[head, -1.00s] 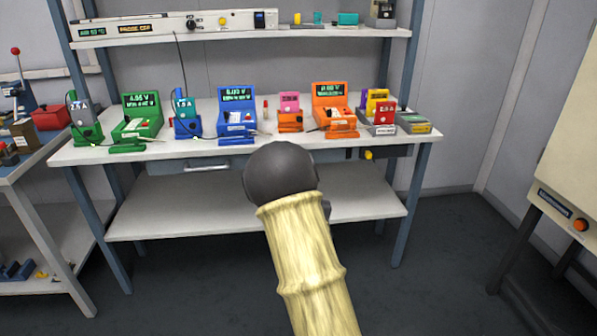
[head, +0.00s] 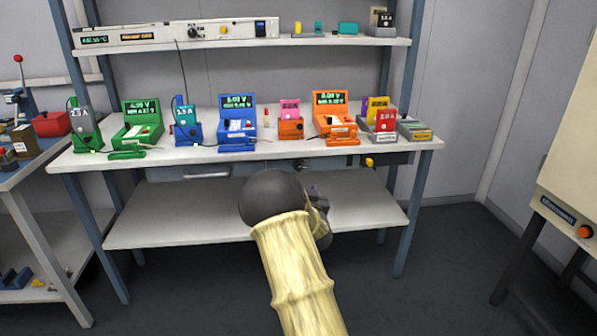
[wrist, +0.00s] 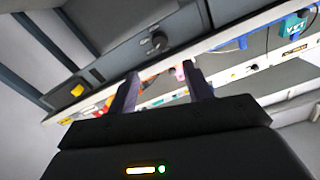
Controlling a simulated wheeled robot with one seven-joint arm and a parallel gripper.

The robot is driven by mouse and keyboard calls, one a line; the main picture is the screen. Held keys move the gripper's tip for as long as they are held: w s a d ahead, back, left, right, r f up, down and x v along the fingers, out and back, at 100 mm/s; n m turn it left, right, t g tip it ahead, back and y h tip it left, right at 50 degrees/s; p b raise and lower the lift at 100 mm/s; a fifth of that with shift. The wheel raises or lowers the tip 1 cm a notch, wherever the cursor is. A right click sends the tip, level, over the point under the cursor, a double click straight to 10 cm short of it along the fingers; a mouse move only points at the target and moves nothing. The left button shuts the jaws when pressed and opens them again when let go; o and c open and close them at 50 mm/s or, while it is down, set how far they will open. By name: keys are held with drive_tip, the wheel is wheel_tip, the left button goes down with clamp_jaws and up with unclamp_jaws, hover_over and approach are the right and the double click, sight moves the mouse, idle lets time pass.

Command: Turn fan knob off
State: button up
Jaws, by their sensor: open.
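A dark control panel (head: 340,162) hangs under the front edge of the workbench top. It carries a black round knob (head: 301,164) and a yellow knob (head: 369,162) to its right. In the wrist view, the black knob (wrist: 154,42) and yellow knob (wrist: 77,90) show on the tilted panel. No label is readable, so I cannot tell which is the fan knob. My gripper (wrist: 160,78) is open and empty, its two fingers apart below the black knob in that view and not touching it. In the head view, my own arm mostly hides the gripper.
Several coloured testers stand on the bench top, including a blue one (head: 237,124) and an orange one (head: 333,115). The shelf above holds a white instrument box (head: 150,36) with its own black knob (head: 192,32). A lower shelf (head: 170,222) sits below. A beige cabinet stands at right.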

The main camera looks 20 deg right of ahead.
sight(298, 168)
drive_tip(key=b+x, duration=0.2)
drive_tip(key=x, duration=1.1)
drive_tip(key=c, duration=1)
